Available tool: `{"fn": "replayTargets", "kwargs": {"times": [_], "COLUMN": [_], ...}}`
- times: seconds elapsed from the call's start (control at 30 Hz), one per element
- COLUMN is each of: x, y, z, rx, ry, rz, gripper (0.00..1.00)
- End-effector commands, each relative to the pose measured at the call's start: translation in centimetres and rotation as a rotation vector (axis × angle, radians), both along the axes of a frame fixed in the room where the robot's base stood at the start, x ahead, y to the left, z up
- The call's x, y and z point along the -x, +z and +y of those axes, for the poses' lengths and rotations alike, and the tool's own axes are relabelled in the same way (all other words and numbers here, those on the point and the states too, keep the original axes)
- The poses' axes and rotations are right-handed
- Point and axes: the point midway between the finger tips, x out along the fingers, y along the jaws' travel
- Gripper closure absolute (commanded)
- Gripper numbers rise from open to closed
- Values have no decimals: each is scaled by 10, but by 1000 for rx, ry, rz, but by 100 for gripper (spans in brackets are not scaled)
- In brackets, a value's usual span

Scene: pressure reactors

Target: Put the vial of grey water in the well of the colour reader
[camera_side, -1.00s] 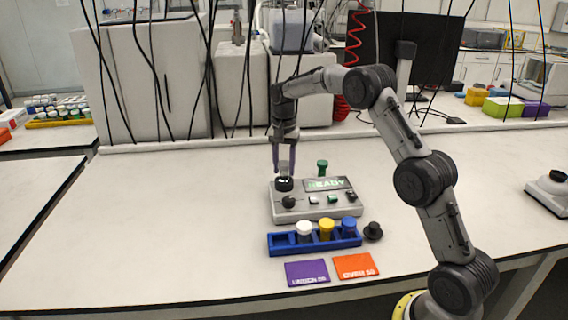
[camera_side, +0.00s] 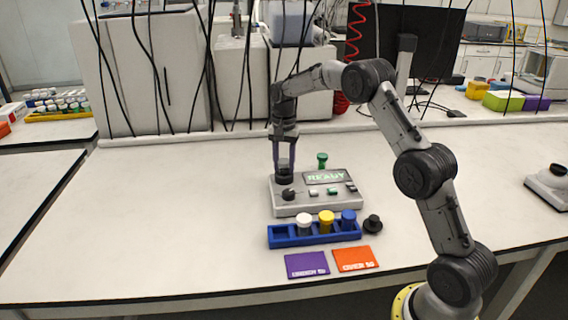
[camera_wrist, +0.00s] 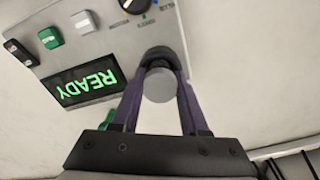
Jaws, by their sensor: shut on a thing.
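The colour reader (camera_side: 318,203) is a grey box with a green READY display, which also shows in the wrist view (camera_wrist: 88,83). Its well is a black round collar (camera_side: 284,178) at the back left of the top, seen in the wrist view (camera_wrist: 160,55). My gripper (camera_side: 284,166) is upright over the well, its purple fingers shut on the vial.
A blue rack (camera_side: 315,236) in front of the reader holds white, yellow and blue vials; its left slot is empty. A black knob-like piece (camera_side: 372,224) stands to its right. A green-topped piece (camera_side: 322,160) stands behind the reader. Purple (camera_side: 307,265) and orange (camera_side: 355,260) cards lie in front.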

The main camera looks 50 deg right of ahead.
Motion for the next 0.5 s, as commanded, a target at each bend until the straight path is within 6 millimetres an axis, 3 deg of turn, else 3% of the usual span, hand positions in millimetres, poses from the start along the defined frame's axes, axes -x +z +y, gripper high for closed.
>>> {"fn": "replayTargets", "kwargs": {"times": [0.17, 0.2, 0.37, 0.5], "x": [0, 0, 0, 0], "y": [-2, -2, -2, -2], "z": [0, 0, 0, 0], "rx": [0, 0, 0, 0], "ry": [0, 0, 0, 0], "rz": [0, 0, 0, 0], "gripper": [100, 53, 24, 21]}}
